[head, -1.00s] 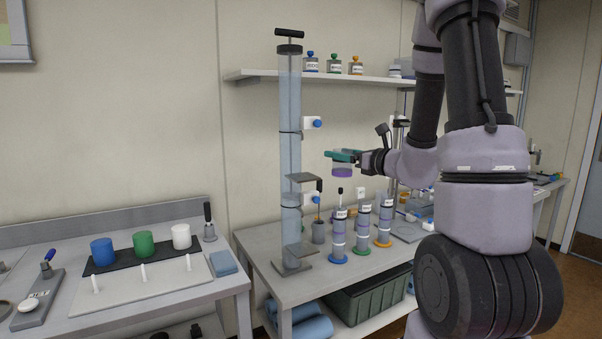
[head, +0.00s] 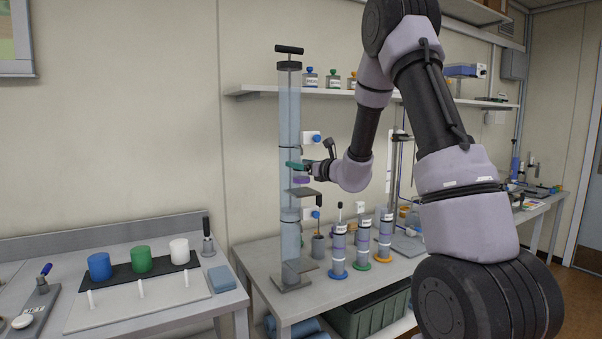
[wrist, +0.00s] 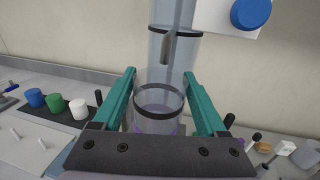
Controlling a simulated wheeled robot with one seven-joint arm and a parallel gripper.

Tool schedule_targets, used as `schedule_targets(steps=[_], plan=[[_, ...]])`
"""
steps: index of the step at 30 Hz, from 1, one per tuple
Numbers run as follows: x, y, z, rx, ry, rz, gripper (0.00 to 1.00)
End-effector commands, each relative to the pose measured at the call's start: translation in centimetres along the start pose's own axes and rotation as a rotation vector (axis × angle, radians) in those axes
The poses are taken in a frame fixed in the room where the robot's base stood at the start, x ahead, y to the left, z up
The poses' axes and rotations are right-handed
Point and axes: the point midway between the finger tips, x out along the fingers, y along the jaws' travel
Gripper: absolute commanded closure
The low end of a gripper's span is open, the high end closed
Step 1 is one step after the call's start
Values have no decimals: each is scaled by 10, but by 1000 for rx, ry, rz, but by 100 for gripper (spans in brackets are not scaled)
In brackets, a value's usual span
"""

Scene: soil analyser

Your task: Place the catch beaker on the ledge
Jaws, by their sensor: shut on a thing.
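The catch beaker (head: 301,180) is a small clear cup with a purple base. My gripper (head: 297,165), with green fingers, is shut around it beside the tall clear column (head: 289,120). In the wrist view the beaker (wrist: 158,112) stands between the two fingers (wrist: 160,74), below a grey spout (wrist: 167,48) on the column. The upper grey ledge (head: 303,192) is just under the beaker in the head view. I cannot tell whether the beaker's base touches it. The ledge is hidden in the wrist view.
A white tap block with a blue knob (head: 316,138) juts from the column above my gripper, and another (head: 317,213) is below the ledge. Several capped cylinders (head: 361,243) stand on the bench to the right. A wall shelf (head: 265,92) runs behind the column.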

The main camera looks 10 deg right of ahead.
Motion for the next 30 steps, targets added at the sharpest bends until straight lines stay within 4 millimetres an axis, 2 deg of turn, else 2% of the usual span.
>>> schedule_targets(steps=[1,4,16,17,18,28,30], plan=[[-1,-1,-12,3,5,-2,92],[-1,-1,-24,2,4,-1,92],[-1,-1,-30,1,1,-1,92],[-1,-1,-29,0,0,-1,14],[-1,-1,-29,0,0,-1,0],[-1,-1,-24,-1,0,-1,0],[-10,-1,-26,1,2,-2,0]])
